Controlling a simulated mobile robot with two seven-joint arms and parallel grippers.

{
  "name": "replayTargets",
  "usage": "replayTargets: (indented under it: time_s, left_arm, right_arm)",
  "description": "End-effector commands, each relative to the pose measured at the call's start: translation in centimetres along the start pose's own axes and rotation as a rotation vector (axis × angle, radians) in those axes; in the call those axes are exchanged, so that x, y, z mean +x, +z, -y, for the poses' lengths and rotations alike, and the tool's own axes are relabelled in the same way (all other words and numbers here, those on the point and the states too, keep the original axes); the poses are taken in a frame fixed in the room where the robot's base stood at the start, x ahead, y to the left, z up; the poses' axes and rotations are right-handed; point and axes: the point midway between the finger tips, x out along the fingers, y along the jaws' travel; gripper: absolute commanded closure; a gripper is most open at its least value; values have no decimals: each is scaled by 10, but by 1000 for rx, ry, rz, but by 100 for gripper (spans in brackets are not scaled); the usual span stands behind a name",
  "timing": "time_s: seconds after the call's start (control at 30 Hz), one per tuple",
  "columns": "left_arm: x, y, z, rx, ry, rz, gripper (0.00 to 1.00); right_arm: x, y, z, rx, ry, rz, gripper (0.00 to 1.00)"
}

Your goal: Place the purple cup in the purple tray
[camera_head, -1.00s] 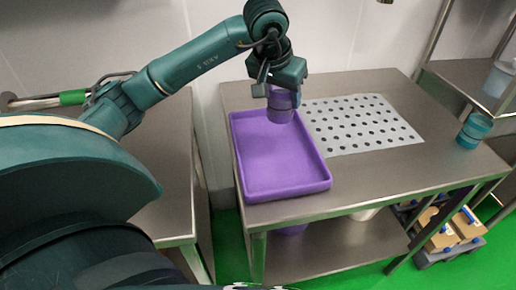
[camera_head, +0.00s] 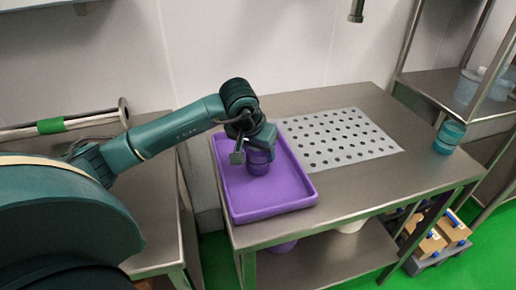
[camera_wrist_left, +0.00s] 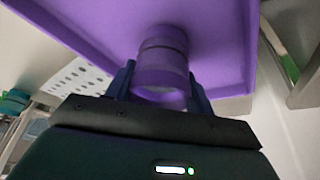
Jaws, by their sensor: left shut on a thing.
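The purple cup (camera_head: 258,163) is in my left gripper (camera_head: 254,152), over the inside of the purple tray (camera_head: 270,203) toward its far part. In the left wrist view the cup (camera_wrist_left: 163,62) sits between the two fingers of the left gripper (camera_wrist_left: 160,85), with the tray (camera_wrist_left: 90,15) behind it. The gripper is shut on the cup. I cannot tell whether the cup's base touches the tray floor. The tray lies on the left part of the steel table. My right gripper is not in view.
A perforated plate (camera_head: 340,138) is set in the table (camera_head: 400,179) right of the tray. A teal cup (camera_head: 449,136) stands at the table's right end. A shelf (camera_head: 440,93) with clear containers is at the right. A wall is behind.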

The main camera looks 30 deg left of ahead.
Motion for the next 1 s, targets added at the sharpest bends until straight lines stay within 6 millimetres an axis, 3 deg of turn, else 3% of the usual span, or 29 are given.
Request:
replayTargets:
  time_s: [0.27,0.3,0.53,0.83,1.0]
  left_arm:
    - [4,2,0,0,0,-1,79]
    - [3,1,0,0,0,0,44]
    - [3,1,0,0,0,1,25]
    - [-1,0,0,0,0,1,25]
    - [-23,-2,0,0,0,-5,25]
  right_arm:
    - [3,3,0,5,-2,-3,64]
    - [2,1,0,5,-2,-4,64]
    - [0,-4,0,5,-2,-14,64]
    - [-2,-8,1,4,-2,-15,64]
    - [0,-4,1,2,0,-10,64]
